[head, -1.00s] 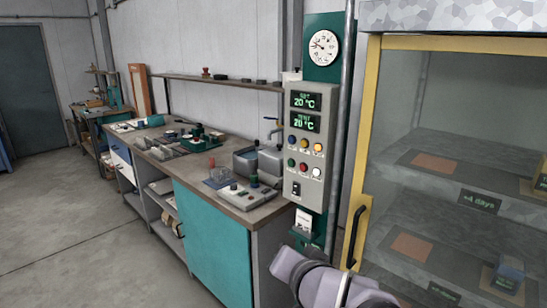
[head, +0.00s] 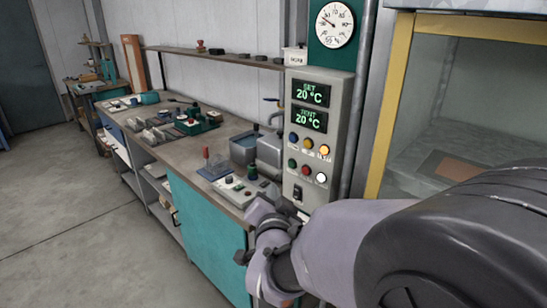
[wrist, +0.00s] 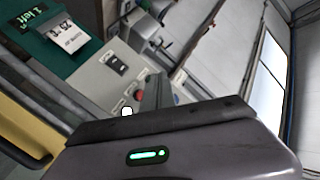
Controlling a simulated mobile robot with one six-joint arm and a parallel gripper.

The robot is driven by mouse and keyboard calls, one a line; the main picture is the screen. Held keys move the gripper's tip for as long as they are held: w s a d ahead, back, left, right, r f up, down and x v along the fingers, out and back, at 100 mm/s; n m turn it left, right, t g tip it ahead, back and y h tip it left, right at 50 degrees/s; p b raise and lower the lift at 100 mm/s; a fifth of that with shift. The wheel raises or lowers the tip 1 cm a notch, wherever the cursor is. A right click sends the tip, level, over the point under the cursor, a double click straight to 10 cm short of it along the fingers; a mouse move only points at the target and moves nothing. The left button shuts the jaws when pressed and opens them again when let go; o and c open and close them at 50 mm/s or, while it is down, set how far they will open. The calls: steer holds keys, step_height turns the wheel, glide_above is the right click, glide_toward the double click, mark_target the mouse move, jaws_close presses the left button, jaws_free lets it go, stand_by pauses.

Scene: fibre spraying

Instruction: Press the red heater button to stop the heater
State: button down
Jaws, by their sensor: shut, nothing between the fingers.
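The grey heater panel (head: 337,125) is upright on the wall, with SET and TENT displays both reading 20 °C. The red button (head: 306,170) is in its lower row, between a green button (head: 292,163) and a white button (head: 320,177). The right lamp of the upper row (head: 324,151) glows yellow. My gripper (head: 262,207) is shut and empty, low and left of the panel, apart from the red button in the head view. In the wrist view the red button (wrist: 141,98) shows just above the gripper body, partly hidden.
A workbench (head: 225,205) with several tools and a grey basin (head: 243,150) runs left of the panel. A rocker switch (head: 298,193) is below the buttons. A yellow-framed glass cabinet (head: 395,100) stands to the right. The floor at left is clear.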

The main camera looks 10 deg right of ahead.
mark_target(306, 171)
steer(key=w+d+p, duration=0.1)
steer(key=w+d, duration=0.4)
steer(key=d, duration=0.2)
steer(key=shift+w, duration=0.15)
steer(key=shift+d+f, duration=0.1)
steer(key=shift+d, duration=0.1)
stand_by(1.9)
steer(key=shift+w+d+b, duration=0.2)
steer(key=shift+d+b, duration=0.05)
steer(key=shift+b, duration=0.3)
